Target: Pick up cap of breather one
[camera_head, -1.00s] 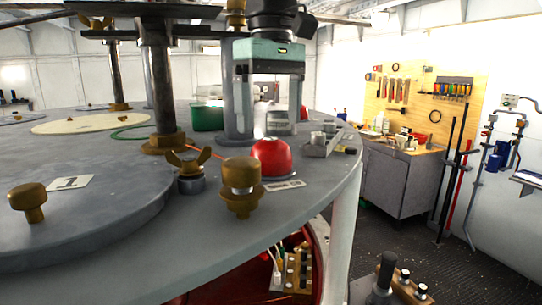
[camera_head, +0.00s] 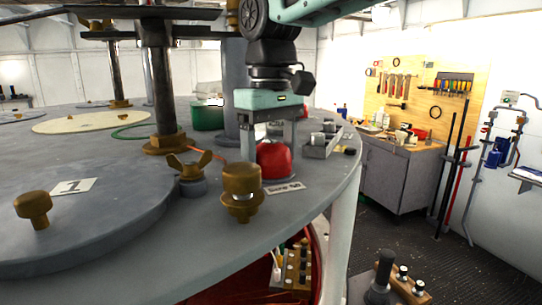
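A red domed cap (camera_head: 274,163) sits on the grey deck near its right edge, behind a small white label (camera_head: 284,188). A brass fitting with a rounded cap (camera_head: 241,180) stands just in front of it to the left. Which one is the cap of breather one I cannot tell from the markings. My gripper (camera_head: 272,146) points down over the red cap. Its fingers are apart, one at each side of the dome's upper part. I see no clear contact. The left finger is partly hidden by the brass fitting and the dome.
A wing nut (camera_head: 189,166) and a brass knob (camera_head: 34,208) stand on the deck, with a "1" plate (camera_head: 73,187) on the round cover. A metal tray (camera_head: 322,143) lies right of my gripper. A dark post (camera_head: 160,90) rises at left.

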